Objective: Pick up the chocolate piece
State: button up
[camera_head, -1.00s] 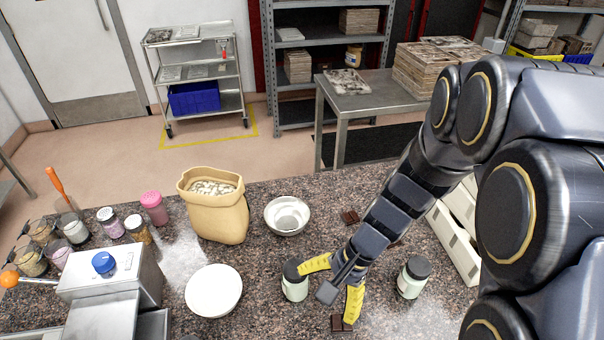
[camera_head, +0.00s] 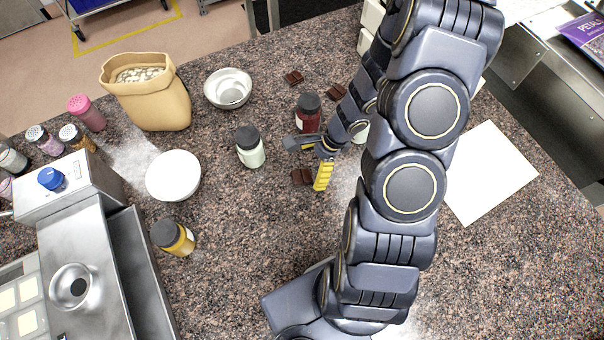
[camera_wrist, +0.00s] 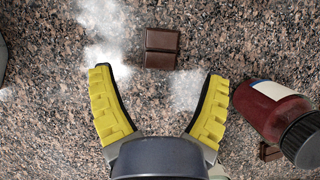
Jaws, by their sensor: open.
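A dark brown chocolate piece (camera_head: 302,177) lies flat on the speckled counter, beside my yellow finger in the head view. In the wrist view this two-segment chocolate piece (camera_wrist: 161,48) lies just beyond my fingertips, roughly centred between them and not touched. My gripper (camera_head: 305,166) is open and empty, with its yellow-padded fingers spread wide in the wrist view (camera_wrist: 160,75). Two more chocolate pieces lie farther back, one on the left (camera_head: 294,78) and one on the right (camera_head: 335,93). Part of a chocolate piece (camera_wrist: 269,153) shows under the red bottle's edge in the wrist view.
A red bottle (camera_head: 308,113) stands close beside my gripper. A pale green jar (camera_head: 250,152) stands to its left. A metal bowl (camera_head: 228,90), tan sack (camera_head: 158,103), white plate (camera_head: 173,175) and yellow jar (camera_head: 176,240) stand farther left. A white sheet (camera_head: 489,172) lies right.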

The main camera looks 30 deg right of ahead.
aim_at(305, 175)
jog(key=shift+x, duration=1.75)
jog(key=c, duration=1.1)
